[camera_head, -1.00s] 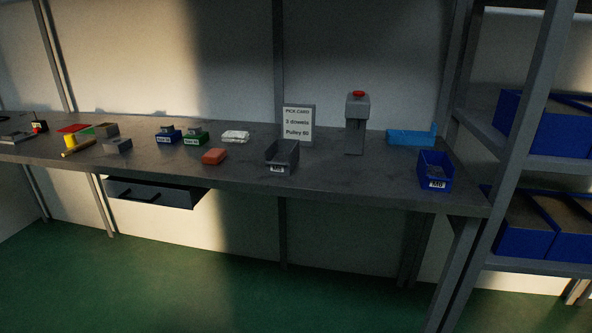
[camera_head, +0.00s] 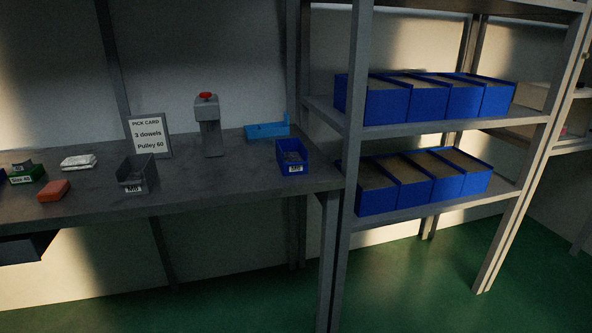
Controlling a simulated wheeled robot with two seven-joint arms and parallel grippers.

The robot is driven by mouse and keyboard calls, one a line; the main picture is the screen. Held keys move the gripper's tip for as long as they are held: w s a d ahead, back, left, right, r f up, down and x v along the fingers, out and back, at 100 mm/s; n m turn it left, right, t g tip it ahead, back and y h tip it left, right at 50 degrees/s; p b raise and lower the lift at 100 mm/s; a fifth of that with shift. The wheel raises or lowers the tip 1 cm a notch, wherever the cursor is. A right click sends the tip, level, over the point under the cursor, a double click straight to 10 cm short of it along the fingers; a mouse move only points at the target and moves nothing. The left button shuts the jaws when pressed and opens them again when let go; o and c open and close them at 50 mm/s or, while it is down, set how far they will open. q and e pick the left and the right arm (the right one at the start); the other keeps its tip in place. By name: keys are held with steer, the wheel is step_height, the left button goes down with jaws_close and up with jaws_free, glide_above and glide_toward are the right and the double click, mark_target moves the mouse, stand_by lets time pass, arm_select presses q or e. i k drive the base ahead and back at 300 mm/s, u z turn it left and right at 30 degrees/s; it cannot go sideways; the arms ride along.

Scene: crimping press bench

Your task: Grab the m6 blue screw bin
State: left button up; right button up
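A small blue bin (camera_head: 291,157) stands upright near the right end of the grey bench. Its white front label seems to read M6, but the print is small. Small dark contents show inside it. A grey bin (camera_head: 137,174) of similar shape stands further left on the bench; its label seems to read M8. Neither of my grippers shows in the head view.
The bench (camera_head: 220,185) is clear between the two bins. A grey press with a red button (camera_head: 208,125), a light blue tray (camera_head: 267,130) and a pick card (camera_head: 149,138) stand behind. A shelf rack (camera_head: 352,190) with large blue boxes adjoins the bench's right end.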

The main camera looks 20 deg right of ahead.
mark_target(291, 154)
steer(key=k, duration=0.5)
steer(key=u, duration=0.9)
steer(key=i, duration=1.35)
steer(key=z, duration=0.6)
steer(key=i, duration=1.05)
steer(key=z, duration=1.05)
